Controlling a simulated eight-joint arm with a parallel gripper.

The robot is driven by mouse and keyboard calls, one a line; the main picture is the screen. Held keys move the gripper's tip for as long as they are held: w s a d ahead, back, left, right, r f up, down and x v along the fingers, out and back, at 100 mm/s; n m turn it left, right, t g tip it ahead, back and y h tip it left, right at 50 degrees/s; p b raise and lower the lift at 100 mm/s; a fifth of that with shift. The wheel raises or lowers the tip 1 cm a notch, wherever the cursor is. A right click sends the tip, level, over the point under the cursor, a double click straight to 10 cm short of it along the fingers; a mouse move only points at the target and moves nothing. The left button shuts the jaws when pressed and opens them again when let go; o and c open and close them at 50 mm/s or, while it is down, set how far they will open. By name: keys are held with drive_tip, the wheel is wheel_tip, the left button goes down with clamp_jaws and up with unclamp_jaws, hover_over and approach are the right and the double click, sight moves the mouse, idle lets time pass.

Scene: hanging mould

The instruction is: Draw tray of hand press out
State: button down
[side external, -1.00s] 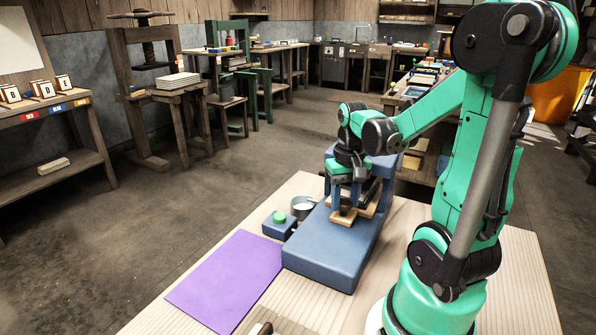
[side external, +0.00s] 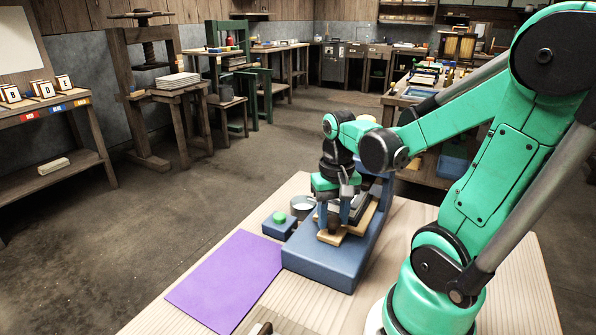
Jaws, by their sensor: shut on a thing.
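The hand press (side external: 325,262) is blue, with a flat base on the light wooden table and an upright back part half hidden behind my arm. Its tan tray (side external: 331,239) lies low over the base, with its front tab toward the near left. A dark grey slab shows on the tray behind my gripper. My gripper (side external: 333,222) points down from above, shut on the tray at its front tab. The fingers hide the exact place of contact.
A blue box with a green button (side external: 280,217) and a round metal dish (side external: 303,204) stand left of the press. A purple mat (side external: 228,281) lies flat and empty at the front left. Bare table lies right of the press.

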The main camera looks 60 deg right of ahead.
drive_tip(key=a, duration=0.7)
drive_tip(key=shift+c, duration=2.3)
unclamp_jaws()
drive_tip(key=shift+r, duration=2.8)
drive_tip(key=w+a+n+t, duration=0.5)
drive_tip(key=w+n+t, duration=0.2)
drive_tip(key=n, duration=0.2)
drive_tip(key=shift+w+r, duration=0.2)
drive_tip(key=shift+w, duration=0.15)
